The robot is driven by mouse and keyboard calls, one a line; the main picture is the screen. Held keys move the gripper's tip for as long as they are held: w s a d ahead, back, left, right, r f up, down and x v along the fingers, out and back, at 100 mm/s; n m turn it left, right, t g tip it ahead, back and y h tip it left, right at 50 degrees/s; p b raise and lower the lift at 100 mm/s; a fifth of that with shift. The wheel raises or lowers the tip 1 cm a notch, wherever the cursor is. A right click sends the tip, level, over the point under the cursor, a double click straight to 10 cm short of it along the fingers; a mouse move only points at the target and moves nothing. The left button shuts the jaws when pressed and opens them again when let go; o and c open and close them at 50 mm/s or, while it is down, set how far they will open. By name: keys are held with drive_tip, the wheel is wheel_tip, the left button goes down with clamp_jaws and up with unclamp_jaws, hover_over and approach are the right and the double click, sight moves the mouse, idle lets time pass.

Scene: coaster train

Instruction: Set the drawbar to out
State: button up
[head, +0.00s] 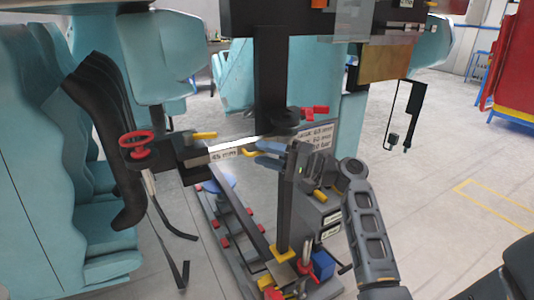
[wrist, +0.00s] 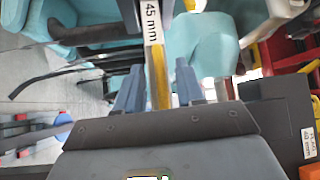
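A yellow handle (head: 250,153) is beside the label, at the tips of my gripper (head: 268,152). In the wrist view, the yellow handle (wrist: 158,75) runs between the two blue-grey fingers of my gripper (wrist: 158,85), with a gap showing on each side. My gripper is open around it. The "45 mm" label (wrist: 151,22) is just beyond the fingertips. Whether the handle is at fingertip depth is hard to tell.
Teal seats (head: 60,190) with a black restraint (head: 110,130) stand at left. A red handwheel (head: 137,145) and another yellow handle (head: 204,136) are by the bar's left end. A black post (head: 270,80) rises behind. A low rail fixture (head: 230,235) lies below. Floor (head: 440,150) is open at right.

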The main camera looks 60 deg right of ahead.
drive_tip(key=shift+c, duration=0.4)
clamp_jaws()
